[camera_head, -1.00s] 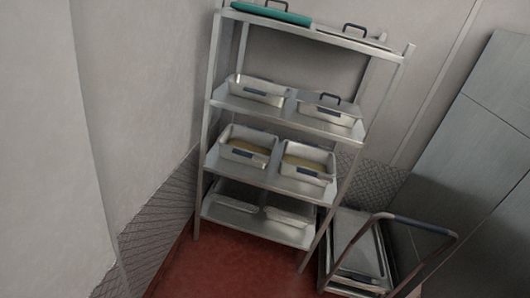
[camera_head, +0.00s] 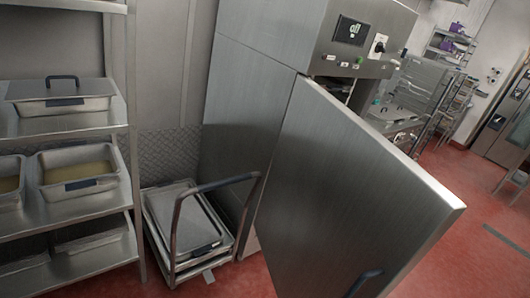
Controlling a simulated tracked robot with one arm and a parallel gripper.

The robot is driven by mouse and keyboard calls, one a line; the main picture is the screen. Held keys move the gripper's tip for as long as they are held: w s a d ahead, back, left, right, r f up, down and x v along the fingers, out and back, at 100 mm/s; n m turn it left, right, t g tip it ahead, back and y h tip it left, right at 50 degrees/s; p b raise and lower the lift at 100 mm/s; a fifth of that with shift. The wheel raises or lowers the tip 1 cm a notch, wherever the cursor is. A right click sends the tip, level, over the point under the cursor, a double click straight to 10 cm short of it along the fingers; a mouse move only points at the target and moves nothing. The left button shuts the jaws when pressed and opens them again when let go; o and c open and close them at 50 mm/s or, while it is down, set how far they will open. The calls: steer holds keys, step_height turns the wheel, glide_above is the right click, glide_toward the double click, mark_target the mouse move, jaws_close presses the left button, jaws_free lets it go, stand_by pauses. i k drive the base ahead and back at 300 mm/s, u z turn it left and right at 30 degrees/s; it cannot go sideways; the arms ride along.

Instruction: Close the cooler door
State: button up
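The cooler (camera_head: 258,60) is a tall grey steel cabinet with a dark display (camera_head: 351,30) at its top front. Its door (camera_head: 345,185) stands wide open, swung out towards me, with its broad face filling the middle of the view. A dark blue handle (camera_head: 364,284) shows low on the door, partly cut off by the bottom edge. The cooler's inside is mostly hidden behind the door. My gripper is not in view.
A steel rack (camera_head: 125,150) with lidded and open trays stands at the left. A trolley (camera_head: 185,225) with a raised push bar stands between rack and door. Red floor (camera_head: 480,215) is clear at the right; more shelving (camera_head: 450,45) is farther back.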

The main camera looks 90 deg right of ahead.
mark_target(342, 212)
steer(key=z, duration=2.3)
steer(key=i, duration=0.5)
steer(key=z, duration=0.2)
steer(key=k, duration=0.75)
steer(key=z, duration=0.1)
